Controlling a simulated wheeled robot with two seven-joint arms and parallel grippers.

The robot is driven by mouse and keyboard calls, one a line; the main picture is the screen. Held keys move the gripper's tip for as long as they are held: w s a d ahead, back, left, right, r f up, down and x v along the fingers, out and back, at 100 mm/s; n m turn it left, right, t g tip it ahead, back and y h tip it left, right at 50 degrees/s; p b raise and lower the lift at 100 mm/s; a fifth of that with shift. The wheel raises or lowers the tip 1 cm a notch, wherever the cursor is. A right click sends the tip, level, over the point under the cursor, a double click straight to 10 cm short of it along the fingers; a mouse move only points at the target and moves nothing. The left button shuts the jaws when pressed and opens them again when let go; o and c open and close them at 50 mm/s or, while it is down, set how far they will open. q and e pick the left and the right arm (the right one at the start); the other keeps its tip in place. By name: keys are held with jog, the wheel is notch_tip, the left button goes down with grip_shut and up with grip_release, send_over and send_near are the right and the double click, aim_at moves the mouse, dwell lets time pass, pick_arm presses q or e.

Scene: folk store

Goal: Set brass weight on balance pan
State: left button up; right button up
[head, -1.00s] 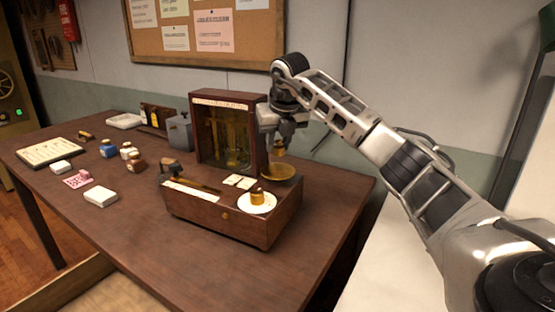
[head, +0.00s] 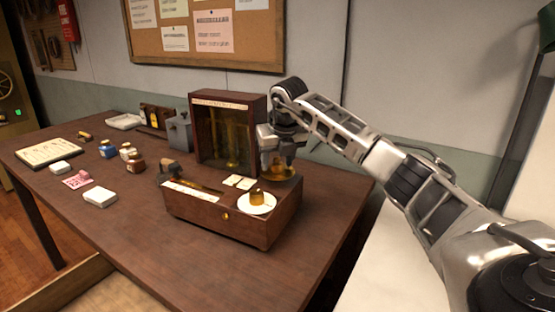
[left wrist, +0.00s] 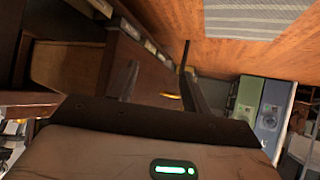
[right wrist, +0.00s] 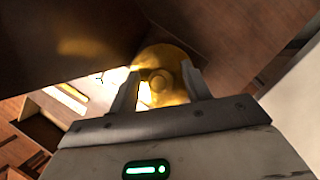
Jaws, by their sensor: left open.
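The balance pan is a shallow brass dish (head: 292,179) at the back right of the wooden balance box (head: 232,222) in the head view. My right gripper (head: 278,164) is low over this pan. In the right wrist view, its fingers (right wrist: 161,80) stand either side of a brass weight with a round knob (right wrist: 157,84), which fills the gap between them. The pan (right wrist: 178,58) shows behind the weight; whether they touch is unclear. A second brass piece (head: 257,196) sits on a white round dish (head: 268,209) at the front. My left gripper (left wrist: 158,82) is open and empty.
A wooden glass-fronted case (head: 228,95) stands close left of my right gripper. The table's front middle is bare.

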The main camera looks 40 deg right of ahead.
jog(key=v, duration=1.2)
jog(key=shift+r, duration=0.15)
